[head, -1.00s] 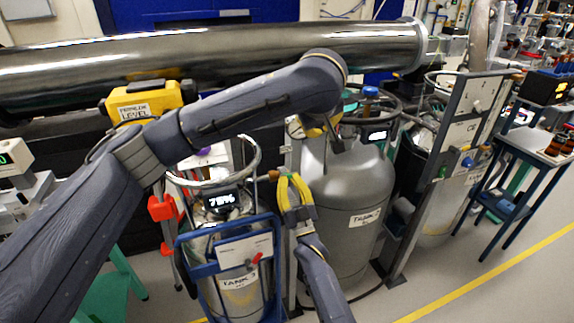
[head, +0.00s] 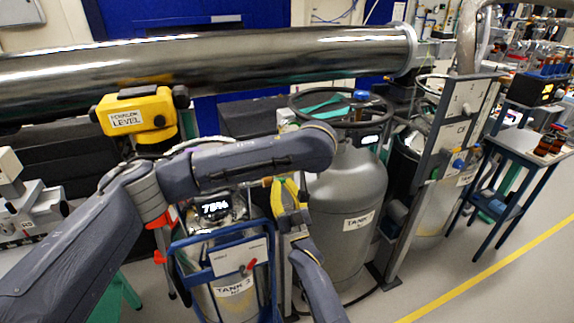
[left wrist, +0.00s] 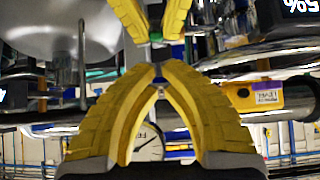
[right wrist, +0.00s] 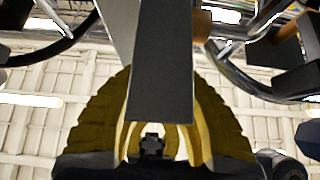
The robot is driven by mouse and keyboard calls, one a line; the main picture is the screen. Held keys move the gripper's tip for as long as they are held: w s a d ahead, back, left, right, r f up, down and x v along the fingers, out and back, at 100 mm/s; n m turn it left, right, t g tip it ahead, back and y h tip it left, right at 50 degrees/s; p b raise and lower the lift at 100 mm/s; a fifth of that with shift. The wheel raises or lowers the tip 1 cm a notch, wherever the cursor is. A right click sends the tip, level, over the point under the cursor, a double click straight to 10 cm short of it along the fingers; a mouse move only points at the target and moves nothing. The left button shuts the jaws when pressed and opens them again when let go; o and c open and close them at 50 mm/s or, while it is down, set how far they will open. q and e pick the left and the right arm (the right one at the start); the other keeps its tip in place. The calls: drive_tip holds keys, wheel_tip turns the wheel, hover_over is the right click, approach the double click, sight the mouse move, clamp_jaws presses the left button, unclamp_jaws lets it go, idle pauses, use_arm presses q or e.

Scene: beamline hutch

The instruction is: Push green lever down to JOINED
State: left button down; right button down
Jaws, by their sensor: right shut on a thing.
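The green lever cannot be made out in the head view. A small green piece (left wrist: 155,38), perhaps part of the lever, shows just beyond my left gripper's tips in the left wrist view. My left gripper (left wrist: 159,72) has its yellow fingers brought together with nothing visible between them; my left forearm hides it in the head view. My right gripper (head: 287,200) is between the two tanks. In the right wrist view (right wrist: 160,125) its fingers are shut around a flat grey post (right wrist: 160,65). No JOINED marking is readable.
The smaller tank (head: 235,300) in a blue frame, with a percent display (head: 215,209), stands left of the large grey tank (head: 345,195). A long metal pipe (head: 250,55) crosses behind. A yellow level instrument (head: 140,112) stands at left.

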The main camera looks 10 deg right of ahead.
sight(278, 178)
use_arm(q)
drive_tip(key=shift+x, duration=2.3)
drive_tip(key=shift+s+d+f, duration=0.15)
drive_tip(key=shift+s+f, duration=0.3)
drive_tip(key=shift+f, duration=0.3)
use_arm(e)
drive_tip(key=c, duration=1.6)
unclamp_jaws()
drive_tip(key=shift+c, duration=0.2)
drive_tip(key=shift+r, duration=0.1)
